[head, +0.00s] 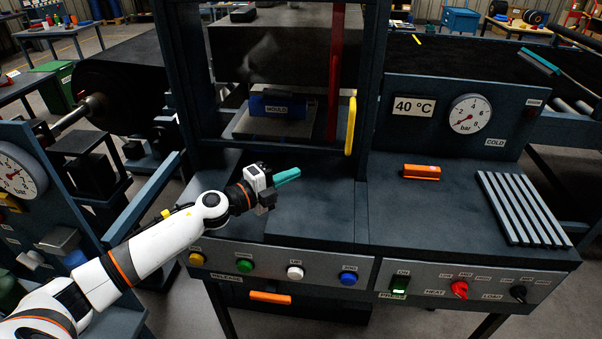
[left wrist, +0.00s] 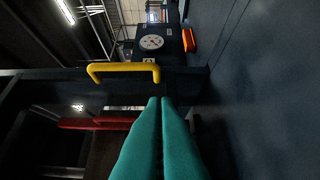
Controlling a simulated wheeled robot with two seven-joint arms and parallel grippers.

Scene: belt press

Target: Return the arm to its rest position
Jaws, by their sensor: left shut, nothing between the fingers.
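My left arm (head: 150,248) comes in from the left in the head view, reaching over the front of the press table. My left gripper (head: 287,176) has teal fingers pointing right, above the dark table top in front of the press opening. In the left wrist view the two teal fingers (left wrist: 160,140) lie together, shut with nothing between them. The yellow handle (head: 350,126) of the press guard is beyond the fingertips; it also shows in the left wrist view (left wrist: 124,72). My right gripper is not in view.
A blue mould (head: 280,105) sits inside the press. Coloured buttons (head: 295,272) line the front panel below my arm. An orange block (head: 421,171) and a slatted rack (head: 523,208) lie on the right table. The table top between gripper and orange block is clear.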

